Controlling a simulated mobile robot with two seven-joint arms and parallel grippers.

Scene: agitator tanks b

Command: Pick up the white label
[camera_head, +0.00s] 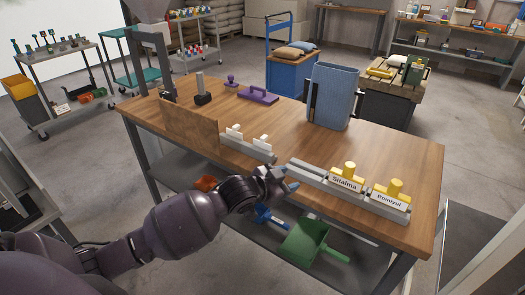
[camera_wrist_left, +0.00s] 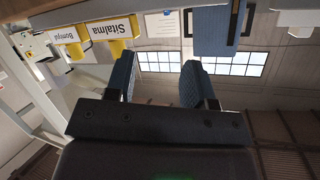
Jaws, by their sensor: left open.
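Two small white pieces, the left one (camera_head: 235,131) and the right one (camera_head: 263,142), stand on a grey rack (camera_head: 246,150) at the table's front edge. I cannot tell which is the white label. Two yellow-knobbed holders with white faces stand on another grey rack to the right; one reads "Sitalma" (camera_head: 347,180), the other "Bomiyul" (camera_head: 389,200). Both also show in the left wrist view, Sitalma (camera_wrist_left: 111,28) and Bomiyul (camera_wrist_left: 68,37). My left gripper (camera_head: 287,180) is open and empty, at the front edge between the two racks. Its two blue-grey fingers (camera_wrist_left: 157,80) are apart.
A wooden board (camera_head: 190,127) stands left of the white pieces. A blue bin (camera_head: 332,95) and a purple tool (camera_head: 258,95) stand farther back on the table. A green scoop (camera_head: 305,240) lies on the lower shelf. The tabletop's middle is mostly clear.

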